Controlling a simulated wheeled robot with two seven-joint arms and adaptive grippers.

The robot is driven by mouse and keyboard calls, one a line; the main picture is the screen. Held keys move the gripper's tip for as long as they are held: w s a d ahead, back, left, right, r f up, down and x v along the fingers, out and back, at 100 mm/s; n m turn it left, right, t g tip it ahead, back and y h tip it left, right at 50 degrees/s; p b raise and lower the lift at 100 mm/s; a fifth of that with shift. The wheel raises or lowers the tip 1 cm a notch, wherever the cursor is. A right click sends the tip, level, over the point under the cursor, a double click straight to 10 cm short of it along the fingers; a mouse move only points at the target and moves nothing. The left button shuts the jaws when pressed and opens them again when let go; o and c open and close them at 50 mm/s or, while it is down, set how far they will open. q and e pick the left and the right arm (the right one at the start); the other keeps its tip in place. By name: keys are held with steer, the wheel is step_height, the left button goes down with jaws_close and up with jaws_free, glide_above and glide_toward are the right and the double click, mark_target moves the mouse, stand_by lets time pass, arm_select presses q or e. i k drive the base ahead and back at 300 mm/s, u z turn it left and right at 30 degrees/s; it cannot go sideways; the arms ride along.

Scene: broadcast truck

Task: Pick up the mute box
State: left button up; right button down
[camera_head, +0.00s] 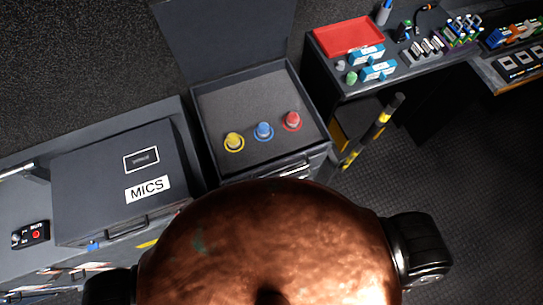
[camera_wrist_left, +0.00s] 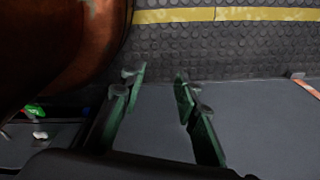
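The mute box (camera_head: 31,235) is a small black box with a red round button and small white lettering. It lies on the grey surface at the far left of the head view, left of the closed MICS case (camera_head: 90,190). My left gripper (camera_wrist_left: 160,77) shows only in the left wrist view. Its two dark green fingers are apart with nothing between them, over a grey surface and a dark studded floor. The mute box is not visible in that wrist view. My right gripper is in neither view.
An open case (camera_head: 215,108) holds yellow, blue and red round knobs. A desk at the upper right carries a red tray (camera_head: 349,37) and small items. A yellow-black striped pole (camera_head: 372,131) leans below it. The floor (camera_head: 450,170) at right is clear.

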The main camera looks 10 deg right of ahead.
mark_target(27, 240)
steer(key=u, duration=0.1)
steer(key=k, duration=1.3)
steer(key=u, duration=1.45)
steer(key=k, duration=0.35)
steer(key=u, duration=1.35)
steer(key=i, duration=2.3)
steer(key=z, duration=0.55)
